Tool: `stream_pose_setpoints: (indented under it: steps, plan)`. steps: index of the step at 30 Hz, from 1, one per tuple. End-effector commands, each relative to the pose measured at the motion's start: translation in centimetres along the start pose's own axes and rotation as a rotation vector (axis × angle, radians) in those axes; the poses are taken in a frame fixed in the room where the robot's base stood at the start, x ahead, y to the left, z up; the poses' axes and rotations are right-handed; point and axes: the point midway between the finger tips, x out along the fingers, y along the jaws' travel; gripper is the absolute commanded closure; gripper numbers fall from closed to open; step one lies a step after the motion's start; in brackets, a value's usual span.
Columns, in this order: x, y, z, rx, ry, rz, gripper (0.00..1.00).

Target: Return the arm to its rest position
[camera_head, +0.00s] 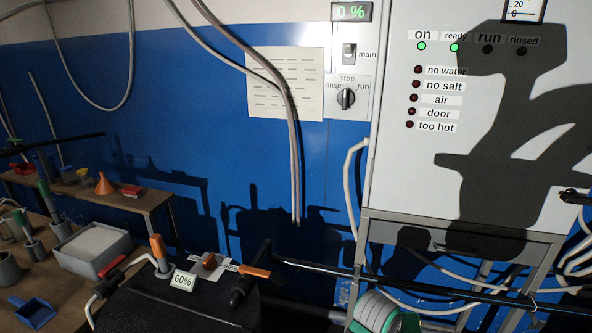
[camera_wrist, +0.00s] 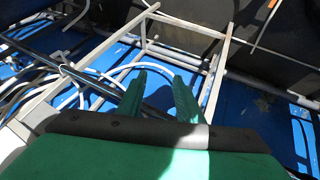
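My gripper (camera_wrist: 158,90) shows in the wrist view as two green fingers pointing away from the camera. The fingers stand apart with an empty gap between them, and nothing is held. Beyond them are a pale metal frame, pale hoses and the blue surface. In the head view, a green part with a pale ribbed cylinder shows at the bottom edge, right of the middle; it looks like part of my arm. The fingers cannot be made out there.
A white control cabinet (camera_head: 402,160) stands at the right on a metal stand (camera_head: 462,228), with hoses (camera_head: 440,262) below. A black tank (camera_head: 160,308) bears a "60%" tag (camera_head: 183,281). A bench with a grey tray (camera_head: 74,262) is at the left.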

Motion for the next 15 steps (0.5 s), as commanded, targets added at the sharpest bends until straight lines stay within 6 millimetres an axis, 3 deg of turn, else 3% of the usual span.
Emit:
stream_pose_setpoints:
  steps: [3, 8, 15]
  plan:
    - [1.6, 1.5, 1.8, -0.044, 0.068, 0.088, 0.67]
    - [2.8, 2.4, 3.7, -0.105, 0.173, 0.169, 0.67]
    - [3.4, 1.6, 6.9, -0.206, 0.335, 0.220, 0.67]
